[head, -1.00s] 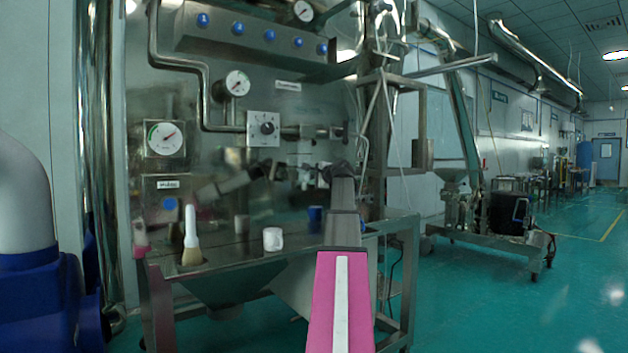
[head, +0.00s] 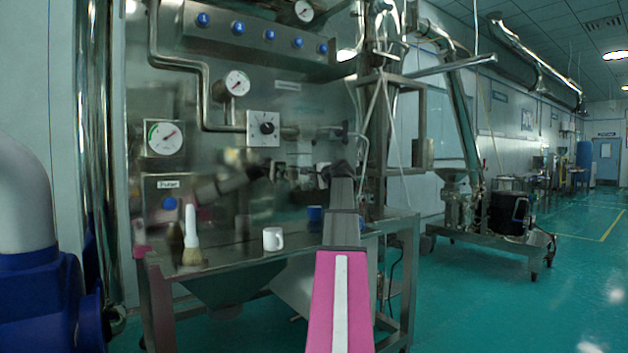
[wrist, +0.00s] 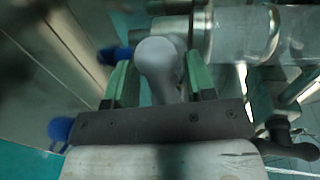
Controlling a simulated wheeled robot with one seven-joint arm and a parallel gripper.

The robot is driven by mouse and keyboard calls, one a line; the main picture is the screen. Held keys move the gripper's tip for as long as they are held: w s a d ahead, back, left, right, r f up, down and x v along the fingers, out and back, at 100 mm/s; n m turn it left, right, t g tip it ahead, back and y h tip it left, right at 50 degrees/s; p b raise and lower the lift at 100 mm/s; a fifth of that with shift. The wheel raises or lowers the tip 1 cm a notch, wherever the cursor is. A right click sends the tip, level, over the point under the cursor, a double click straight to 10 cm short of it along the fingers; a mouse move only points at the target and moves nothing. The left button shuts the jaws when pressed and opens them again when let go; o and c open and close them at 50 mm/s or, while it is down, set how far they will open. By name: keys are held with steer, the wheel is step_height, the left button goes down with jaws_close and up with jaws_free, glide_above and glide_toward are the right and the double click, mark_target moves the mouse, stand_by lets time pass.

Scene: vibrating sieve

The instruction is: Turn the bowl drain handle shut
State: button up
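A grey, round-ended handle (wrist: 160,60) shows in the wrist view. It stands between the two green fingers of my gripper (wrist: 161,80), in front of a shiny metal pipe. I take it to be the bowl drain handle. The fingers are wide apart, one on each side of the handle, with a narrow dark gap at its narrower lower part. Contact at the rounded end is unclear. In the head view my gripper (head: 322,171) is small and dark in front of the steel panel, and the handle cannot be made out there.
The steel bench (head: 225,258) holds a brush (head: 191,238), a white mug (head: 273,239) and a blue cup (head: 315,217). A panel with gauges and a black dial (head: 266,128) stands behind. A wheeled machine (head: 490,225) is right, with open floor beyond.

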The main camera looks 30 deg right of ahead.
steer(key=v, duration=1)
steer(key=shift+s, duration=0.4)
steer(key=shift+r, duration=0.1)
